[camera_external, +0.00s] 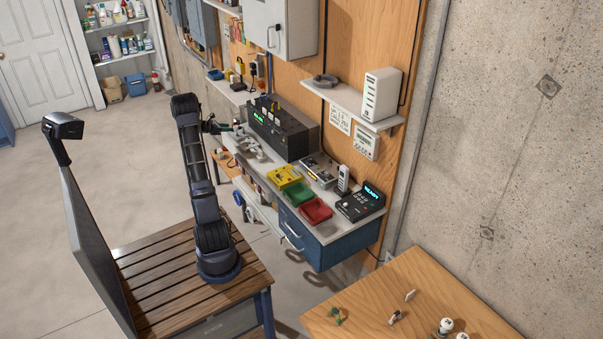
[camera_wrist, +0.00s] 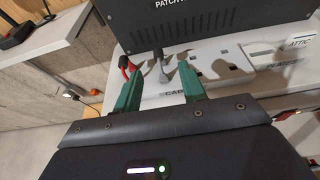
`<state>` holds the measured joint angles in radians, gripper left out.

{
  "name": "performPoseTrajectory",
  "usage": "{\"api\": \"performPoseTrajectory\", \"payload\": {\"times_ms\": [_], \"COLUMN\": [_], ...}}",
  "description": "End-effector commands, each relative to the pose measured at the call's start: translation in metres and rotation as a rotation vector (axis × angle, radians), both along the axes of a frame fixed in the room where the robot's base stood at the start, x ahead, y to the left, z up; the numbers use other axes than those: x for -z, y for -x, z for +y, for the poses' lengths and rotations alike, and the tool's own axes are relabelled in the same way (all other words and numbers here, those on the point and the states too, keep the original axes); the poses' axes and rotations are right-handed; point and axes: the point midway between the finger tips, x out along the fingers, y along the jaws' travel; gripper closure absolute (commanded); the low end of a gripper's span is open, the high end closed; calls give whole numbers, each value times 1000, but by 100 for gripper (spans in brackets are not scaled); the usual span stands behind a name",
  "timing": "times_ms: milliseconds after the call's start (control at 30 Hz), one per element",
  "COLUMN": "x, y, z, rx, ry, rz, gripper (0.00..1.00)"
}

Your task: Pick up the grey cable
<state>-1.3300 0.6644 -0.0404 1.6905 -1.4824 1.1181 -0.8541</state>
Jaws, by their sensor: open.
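In the wrist view, a grey cable end (camera_wrist: 161,67) stands out from the white ledge, between and just beyond my fingertips. A red cable end (camera_wrist: 125,66) is to its left, close to the left fingertip. My gripper (camera_wrist: 158,82) has two green fingers, set apart with nothing held between them. The fingers hide part of the ledge and its label, which reads "CAB...". In the external view my gripper (camera_external: 229,127) is at the left end of the workbench, by the black box; the cables are too small to tell apart there.
A black box labelled "PATCH..." (camera_wrist: 215,14) stands right behind the cables; it also shows in the external view (camera_external: 283,130). Yellow (camera_external: 284,176), green (camera_external: 299,194) and red (camera_external: 316,211) trays sit farther along the bench.

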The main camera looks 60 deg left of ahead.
Motion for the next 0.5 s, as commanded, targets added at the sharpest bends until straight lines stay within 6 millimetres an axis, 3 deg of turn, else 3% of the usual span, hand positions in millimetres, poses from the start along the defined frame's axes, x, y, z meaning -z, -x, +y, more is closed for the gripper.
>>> {"api": "performPoseTrajectory", "payload": {"times_ms": [500], "x": [16], "y": [-48], "z": [4], "rx": [2], "ry": [0], "rz": [0], "gripper": [59]}}
